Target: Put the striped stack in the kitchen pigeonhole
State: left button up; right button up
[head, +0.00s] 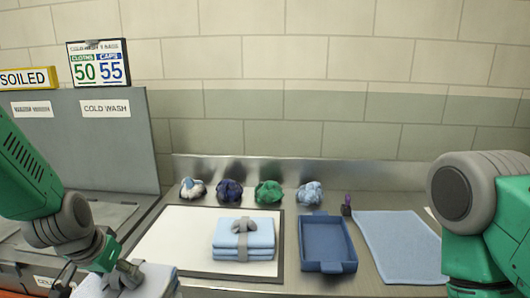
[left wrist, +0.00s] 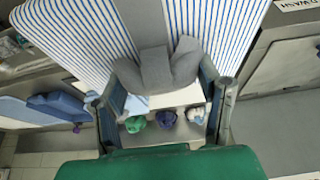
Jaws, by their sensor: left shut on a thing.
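The striped stack (left wrist: 75,35) has blue and white stripes and a grey band tied in a knot (left wrist: 158,68). It fills the upper part of the left wrist view. My left gripper (left wrist: 165,100) has its fingers on either side of the grey knot and is shut on the stack. In the head view the stack (head: 150,281) is partly cut off at the bottom edge, below my left gripper (head: 122,276). My right arm shows at the right edge of the head view, but its gripper is out of frame. No kitchen pigeonhole can be made out.
A plain blue folded stack (head: 262,238) with a grey band lies on a white dark-edged mat (head: 172,243). Several crumpled cloths (head: 230,190) line the back. A blue tray (head: 325,267) and a flat blue cloth (head: 400,245) lie right. A grey COLD WASH panel (head: 110,140) stands left.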

aim_at(133, 297)
pick_arm(q)
jog(key=f, duration=0.1)
jog(key=d+f+b, duration=0.1)
jog(key=f, duration=0.1)
jog(key=s+d+f+b, duration=0.1)
jog(key=f, duration=0.1)
jog(key=shift+d+f, duration=0.15)
jog(key=shift+f, duration=0.05)
jog(key=s+d+f+n+b, duration=0.1)
jog(key=s+d+f+b, duration=0.4)
jog(key=s+f+b, duration=0.2)
notch_tip(133, 297, down, 4)
jog(key=s, duration=0.2)
jog(key=shift+s+r+b, duration=0.15)
jog(key=shift+s+b, duration=0.2)
jog(key=shift+b, duration=0.05)
pick_arm(e)
notch_tip(133, 297, down, 10)
jog(key=shift+w+f, duration=0.25)
jog(key=shift+w, duration=0.05)
jog(key=shift+c, duration=0.7)
pick_arm(q)
jog(key=shift+w+d, duration=0.1)
jog(key=shift+d, duration=0.05)
pick_arm(e)
jog(key=shift+s, duration=0.1)
